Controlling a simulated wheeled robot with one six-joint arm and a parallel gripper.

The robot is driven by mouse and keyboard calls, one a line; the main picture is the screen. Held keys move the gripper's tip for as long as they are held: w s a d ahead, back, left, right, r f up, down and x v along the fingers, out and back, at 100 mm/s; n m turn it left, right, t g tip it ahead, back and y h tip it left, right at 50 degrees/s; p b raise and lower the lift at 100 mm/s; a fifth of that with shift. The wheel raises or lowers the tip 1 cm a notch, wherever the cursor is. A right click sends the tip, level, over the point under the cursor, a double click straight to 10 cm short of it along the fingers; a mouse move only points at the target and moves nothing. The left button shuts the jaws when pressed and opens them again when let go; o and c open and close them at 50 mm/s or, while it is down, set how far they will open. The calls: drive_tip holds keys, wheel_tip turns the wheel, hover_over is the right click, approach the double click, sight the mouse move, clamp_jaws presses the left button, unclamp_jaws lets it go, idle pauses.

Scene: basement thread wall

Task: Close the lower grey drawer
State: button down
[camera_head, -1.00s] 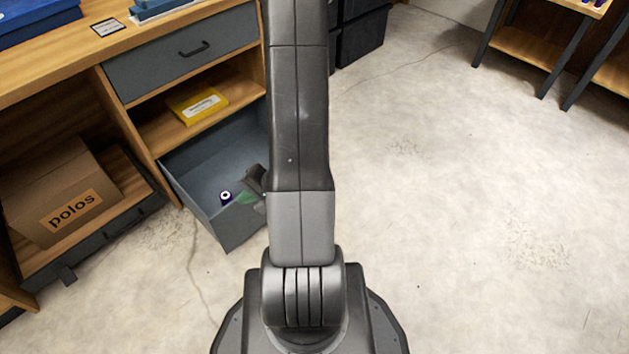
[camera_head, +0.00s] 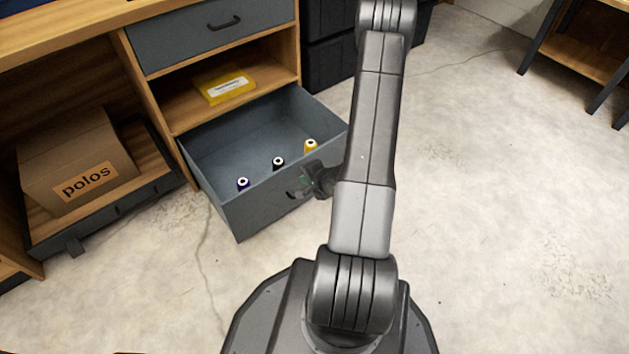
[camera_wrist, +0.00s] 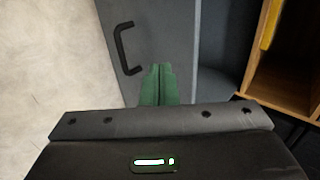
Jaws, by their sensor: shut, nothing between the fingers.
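The lower grey drawer (camera_head: 262,206) is pulled well out of the wooden cabinet in the head view. Its front panel with a dark bar handle shows in the wrist view (camera_wrist: 155,30).
The upper grey drawer (camera_head: 212,32) is shut. A yellow box (camera_head: 224,87) lies on the shelf between the drawers. A cardboard box marked "polos" (camera_head: 78,165) sits in a pulled-out tray at left. The concrete floor (camera_head: 500,200) at right is clear.

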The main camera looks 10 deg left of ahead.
sight(292, 170)
drive_tip(key=w+a, duration=0.1)
drive_tip(key=a, duration=0.1)
drive_tip(key=w+a+f, duration=0.1)
drive_tip(key=w+a, duration=0.1)
drive_tip(key=shift+w+f, duration=0.1)
drive_tip(key=shift+f, duration=0.05)
drive_tip(key=shift+a, duration=0.15)
drive_tip(key=shift+w, duration=0.2)
